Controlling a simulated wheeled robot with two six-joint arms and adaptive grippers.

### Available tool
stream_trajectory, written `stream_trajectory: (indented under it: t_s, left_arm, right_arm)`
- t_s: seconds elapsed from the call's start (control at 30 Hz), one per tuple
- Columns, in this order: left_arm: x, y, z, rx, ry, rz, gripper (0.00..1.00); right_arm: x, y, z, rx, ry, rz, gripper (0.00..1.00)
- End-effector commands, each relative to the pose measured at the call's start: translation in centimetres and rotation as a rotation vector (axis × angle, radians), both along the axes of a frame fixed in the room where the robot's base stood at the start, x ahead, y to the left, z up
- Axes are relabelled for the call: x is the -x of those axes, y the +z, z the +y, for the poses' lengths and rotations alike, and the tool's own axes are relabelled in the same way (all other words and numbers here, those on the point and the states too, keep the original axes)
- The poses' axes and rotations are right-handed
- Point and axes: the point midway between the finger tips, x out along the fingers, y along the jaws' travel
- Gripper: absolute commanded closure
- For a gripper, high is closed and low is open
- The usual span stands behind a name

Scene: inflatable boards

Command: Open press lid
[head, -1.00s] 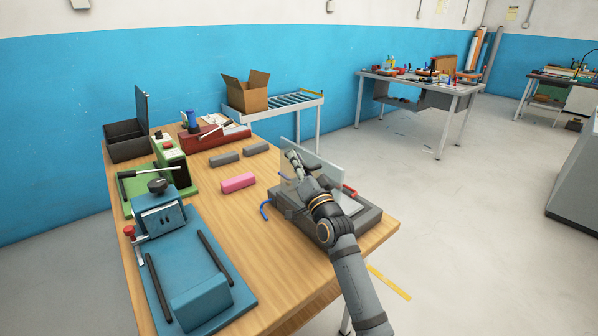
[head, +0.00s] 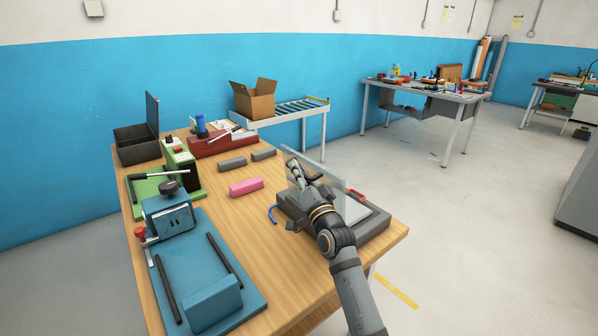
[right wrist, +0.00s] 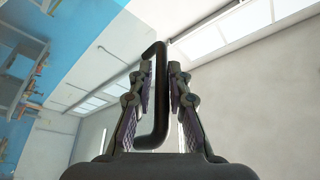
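The press (head: 375,228) is a dark grey box at the right front of the table. Its clear, glassy lid (head: 336,191) is raised and stands steeply over the press. My right arm reaches across the press, and my right gripper (head: 297,169) is at the lid's far left end. In the right wrist view, a dark bent bar handle (right wrist: 160,110) runs between the two fingers of the right gripper (right wrist: 160,75), which close in on it from both sides. Where the handle joins the lid is hidden. My left gripper is not in view.
A blue press (head: 205,270) and a green press (head: 150,188) stand on the left of the wooden table (head: 262,225). A pink block (head: 246,187) and grey blocks (head: 232,164) lie mid-table. A black open box (head: 135,150) is at the back left. Bare tabletop lies left of the grey press.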

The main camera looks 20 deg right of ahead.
Motion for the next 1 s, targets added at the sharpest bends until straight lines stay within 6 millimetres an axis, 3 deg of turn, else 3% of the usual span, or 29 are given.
stream_trajectory:
  t_s: [0.37, 0.8, 1.0]
  left_arm:
    - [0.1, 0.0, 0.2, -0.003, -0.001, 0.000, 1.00]
    - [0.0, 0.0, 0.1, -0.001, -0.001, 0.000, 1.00]
    - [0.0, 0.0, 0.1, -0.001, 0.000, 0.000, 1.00]
  right_arm:
    - [0.4, -0.2, -0.1, 0.001, -0.001, -0.001, 0.78]
    - [9.4, -3.0, -0.7, 0.003, 0.000, 0.003, 0.78]
    - [11.3, -3.5, -0.9, 0.001, 0.000, 0.001, 0.78]
